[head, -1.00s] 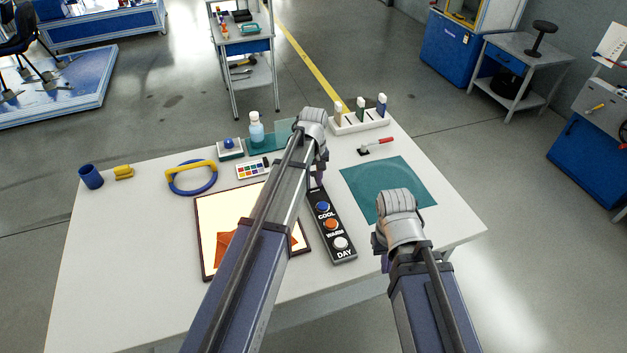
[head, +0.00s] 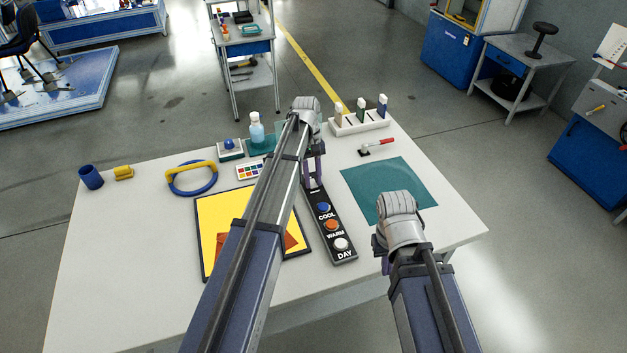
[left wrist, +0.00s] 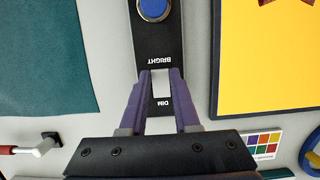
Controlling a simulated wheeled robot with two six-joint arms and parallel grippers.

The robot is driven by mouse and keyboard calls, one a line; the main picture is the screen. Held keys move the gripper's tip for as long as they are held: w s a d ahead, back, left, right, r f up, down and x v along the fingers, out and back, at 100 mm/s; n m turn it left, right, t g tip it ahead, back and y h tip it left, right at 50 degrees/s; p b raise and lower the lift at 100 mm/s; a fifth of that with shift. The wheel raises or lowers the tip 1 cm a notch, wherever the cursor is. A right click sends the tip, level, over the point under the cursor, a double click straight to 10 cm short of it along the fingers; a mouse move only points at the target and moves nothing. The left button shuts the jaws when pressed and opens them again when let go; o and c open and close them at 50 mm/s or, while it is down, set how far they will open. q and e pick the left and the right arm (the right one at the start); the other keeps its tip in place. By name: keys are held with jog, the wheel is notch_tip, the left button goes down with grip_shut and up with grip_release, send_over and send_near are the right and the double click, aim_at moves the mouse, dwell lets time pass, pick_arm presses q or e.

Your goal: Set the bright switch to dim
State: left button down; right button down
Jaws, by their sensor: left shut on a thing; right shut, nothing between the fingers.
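A black control strip (head: 331,225) lies on the table with COOL, WARM and DAY buttons. In the left wrist view its far end (left wrist: 156,40) carries the words BRIGHT and DIM, upside down. A small pale switch piece (left wrist: 160,84) sits between these two words. My left gripper (left wrist: 160,74) is shut on it, one purple finger on each side; it also shows in the head view (head: 314,184). The light panel (head: 212,215) glows yellow, partly hidden by my left arm. My right gripper (head: 384,264) is shut and empty near the table's front right, its fingertips mostly hidden.
A teal mat (head: 375,180) lies right of the strip. A red-handled tool (head: 378,143) and a white rack (head: 361,123) are behind it. A blue and yellow ring (head: 192,190), colour palette (head: 250,170) and blue cup (head: 91,177) lie left. The front left of the table is clear.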

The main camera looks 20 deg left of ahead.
pick_arm(q)
jog(key=c, duration=0.6)
grip_release()
jog(key=shift+c, duration=0.2)
jog(key=shift+r, duration=0.1)
jog(key=p+v, duration=0.7)
jog(key=shift+r, duration=0.3)
jog(key=shift+w+a, duration=0.1)
